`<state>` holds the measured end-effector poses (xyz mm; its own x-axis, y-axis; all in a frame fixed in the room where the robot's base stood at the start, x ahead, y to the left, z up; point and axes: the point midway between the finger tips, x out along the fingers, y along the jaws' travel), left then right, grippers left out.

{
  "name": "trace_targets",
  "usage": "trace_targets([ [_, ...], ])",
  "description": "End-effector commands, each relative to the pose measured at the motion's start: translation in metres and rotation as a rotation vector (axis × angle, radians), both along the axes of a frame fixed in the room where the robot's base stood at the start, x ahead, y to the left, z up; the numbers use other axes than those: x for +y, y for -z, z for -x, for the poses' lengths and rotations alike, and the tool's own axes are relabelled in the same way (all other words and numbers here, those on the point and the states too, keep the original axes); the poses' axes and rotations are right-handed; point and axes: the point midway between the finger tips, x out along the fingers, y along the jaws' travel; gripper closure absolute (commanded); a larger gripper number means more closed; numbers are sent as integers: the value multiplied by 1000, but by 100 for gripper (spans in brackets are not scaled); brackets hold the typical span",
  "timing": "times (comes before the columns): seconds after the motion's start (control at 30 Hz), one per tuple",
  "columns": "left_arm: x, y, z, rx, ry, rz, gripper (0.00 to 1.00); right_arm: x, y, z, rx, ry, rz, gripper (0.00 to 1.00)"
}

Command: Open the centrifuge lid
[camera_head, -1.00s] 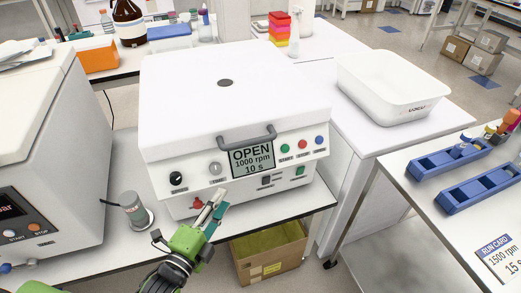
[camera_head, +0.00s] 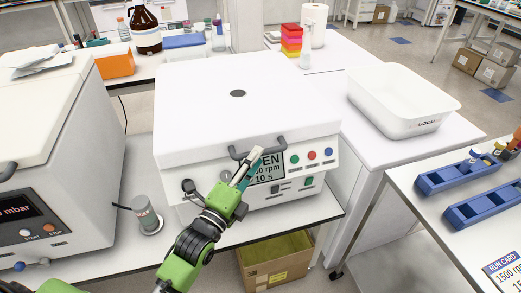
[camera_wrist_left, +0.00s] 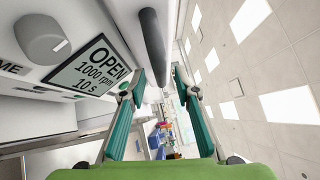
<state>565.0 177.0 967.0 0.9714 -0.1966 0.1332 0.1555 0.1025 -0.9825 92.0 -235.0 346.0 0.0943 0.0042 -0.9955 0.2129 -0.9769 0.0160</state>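The white centrifuge (camera_head: 180,185) stands on the bench with its lid (camera_head: 290,95) down. A dark grey bar handle (camera_head: 270,141) runs along the lid's front edge. Its display (camera_head: 272,172) is partly hidden by my gripper; in the wrist view the display (camera_wrist_left: 90,68) reads OPEN, 1000 rpm, 10 s. My left gripper (camera_head: 252,160) is just in front of the handle, near its left half. In the wrist view the left gripper (camera_wrist_left: 158,76) is open, and the handle (camera_wrist_left: 152,45) lies ahead, in line with the gap between the fingertips. My right gripper is out of view.
Another machine (camera_head: 50,210) stands close on the left, with a small grey cylinder (camera_head: 147,215) between it and the centrifuge. A white tub (camera_head: 400,102) is on the right bench. Blue racks (camera_head: 485,210) sit on the right table. A cardboard box (camera_head: 275,265) is below.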

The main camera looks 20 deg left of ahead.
Motion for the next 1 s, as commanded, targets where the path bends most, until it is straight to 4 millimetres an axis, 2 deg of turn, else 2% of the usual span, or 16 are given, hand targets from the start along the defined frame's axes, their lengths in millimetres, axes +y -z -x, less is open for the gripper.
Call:
trace_targets([
  [0.1, -4, -4, -17, -1, 0, 1, 71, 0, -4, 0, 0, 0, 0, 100],
  [0.2, -6, -5, -26, 0, 0, 1, 71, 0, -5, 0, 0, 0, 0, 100],
  [0.6, -7, -4, -32, 1, 1, 0, 71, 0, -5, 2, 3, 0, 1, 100],
  [0.63, -7, -4, -32, 1, 1, 0, 76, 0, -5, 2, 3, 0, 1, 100],
  [0.7, -7, -4, -32, 1, 1, 0, 94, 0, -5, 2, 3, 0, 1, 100],
  [0.73, -7, -4, -32, 1, 1, 0, 100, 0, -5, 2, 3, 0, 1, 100],
  [1.0, -7, -8, -33, 2, 0, 2, 100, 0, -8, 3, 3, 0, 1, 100],
])
